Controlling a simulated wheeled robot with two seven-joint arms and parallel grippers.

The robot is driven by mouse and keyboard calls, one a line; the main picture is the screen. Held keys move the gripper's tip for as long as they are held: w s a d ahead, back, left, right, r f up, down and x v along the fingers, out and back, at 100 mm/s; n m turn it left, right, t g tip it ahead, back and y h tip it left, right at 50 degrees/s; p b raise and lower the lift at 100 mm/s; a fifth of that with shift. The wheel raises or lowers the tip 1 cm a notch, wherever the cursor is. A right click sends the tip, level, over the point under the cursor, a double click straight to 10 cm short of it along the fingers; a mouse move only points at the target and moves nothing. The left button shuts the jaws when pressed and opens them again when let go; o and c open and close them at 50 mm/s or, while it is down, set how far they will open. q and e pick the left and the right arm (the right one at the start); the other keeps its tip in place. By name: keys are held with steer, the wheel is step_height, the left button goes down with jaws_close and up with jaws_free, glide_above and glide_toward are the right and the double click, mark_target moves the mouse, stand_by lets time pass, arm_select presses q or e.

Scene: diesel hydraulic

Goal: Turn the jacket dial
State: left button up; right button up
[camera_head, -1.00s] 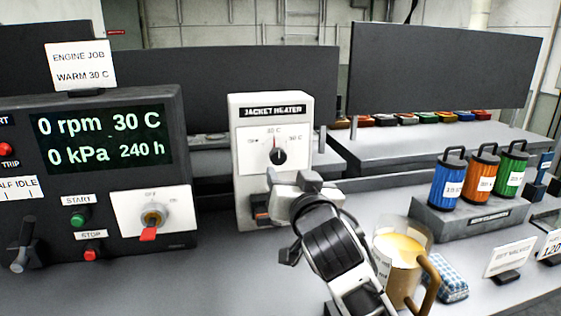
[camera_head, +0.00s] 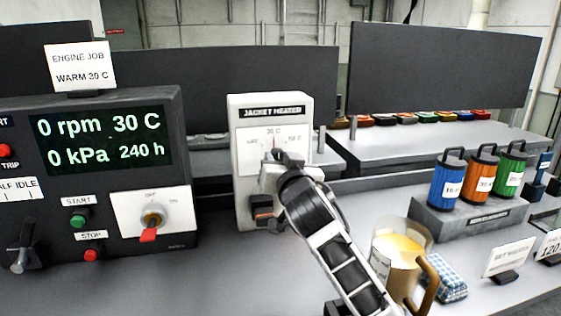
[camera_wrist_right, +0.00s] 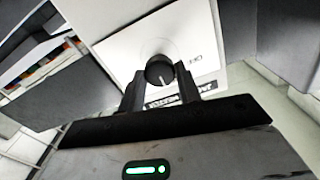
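The white jacket heater box (camera_head: 243,190) stands at the middle of the bench in the head view, with a temperature scale on its front. Its black dial is mostly hidden there behind my right gripper (camera_head: 277,160). In the right wrist view the round dial (camera_wrist_right: 159,70) shows with a light pointer line, on the white face of the box. The two dark fingers of my right gripper (camera_wrist_right: 160,78) stand apart, one on each side of the dial, with small gaps. I cannot tell contact for certain. My left gripper is not in view.
The engine panel (camera_head: 100,205) with display, buttons and a red-tabbed key switch stands at left. Several coloured canisters (camera_head: 447,182) stand farther right.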

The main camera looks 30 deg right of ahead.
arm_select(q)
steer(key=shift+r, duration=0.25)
arm_select(e)
steer(key=shift+r+n+p, duration=0.1)
steer(key=shift+n+p, duration=0.5)
steer(key=shift+p, duration=0.1)
steer(key=n+p, duration=0.3)
steer(key=n, duration=0.1)
steer(key=n+p, duration=0.3)
steer(key=shift+a+n, duration=0.1)
steer(key=shift+n, duration=0.2)
steer(key=shift+n+p, duration=0.75)
steer(key=shift+n, duration=0.65)
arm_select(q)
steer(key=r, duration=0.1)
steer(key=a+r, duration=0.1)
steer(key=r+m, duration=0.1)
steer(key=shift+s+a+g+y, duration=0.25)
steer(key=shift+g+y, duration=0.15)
arm_select(e)
steer(key=shift+n, duration=0.3)
steer(key=o, duration=1)
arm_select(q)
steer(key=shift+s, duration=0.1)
